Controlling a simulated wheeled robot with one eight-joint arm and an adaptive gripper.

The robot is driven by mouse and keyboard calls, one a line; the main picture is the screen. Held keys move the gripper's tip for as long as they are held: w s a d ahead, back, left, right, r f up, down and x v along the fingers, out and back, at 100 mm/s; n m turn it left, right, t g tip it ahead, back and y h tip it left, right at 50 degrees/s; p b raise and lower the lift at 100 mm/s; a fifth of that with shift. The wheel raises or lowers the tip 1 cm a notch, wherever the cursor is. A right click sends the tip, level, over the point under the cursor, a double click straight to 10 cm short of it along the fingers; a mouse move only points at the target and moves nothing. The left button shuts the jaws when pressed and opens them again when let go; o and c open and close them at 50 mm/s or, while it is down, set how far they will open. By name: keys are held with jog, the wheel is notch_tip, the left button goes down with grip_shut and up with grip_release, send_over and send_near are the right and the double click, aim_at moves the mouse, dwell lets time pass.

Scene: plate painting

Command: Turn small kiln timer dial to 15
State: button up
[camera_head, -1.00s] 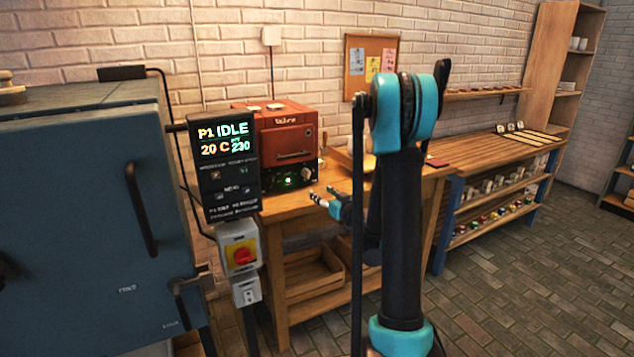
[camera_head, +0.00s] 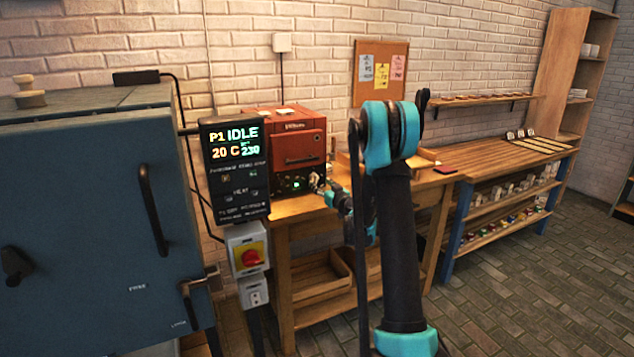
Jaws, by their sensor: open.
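The small kiln (camera_head: 297,138) is a red box on the wooden bench. Its dark lower panel (camera_head: 290,184) carries a green light and a dial (camera_head: 314,181) at the right end. My gripper (camera_head: 322,187) is at the right end of this panel, right at or just in front of the dial. It partly covers that corner. Its fingers are small and dark here, and I see nothing held in them. I cannot read the dial's marks or setting, nor tell whether the fingers touch it.
A large blue kiln (camera_head: 80,220) fills the left. A controller (camera_head: 234,165) showing "P1 IDLE" and a red-yellow switch (camera_head: 248,257) stand beside it. The wooden bench (camera_head: 290,207) has crates below. A shelf unit (camera_head: 515,160) stands right. Floor at the right is clear.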

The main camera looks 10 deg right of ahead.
aim_at(316, 180)
jog(key=shift+x, duration=2.25)
jog(key=shift+s, duration=0.1)
jog(key=c, duration=1.2)
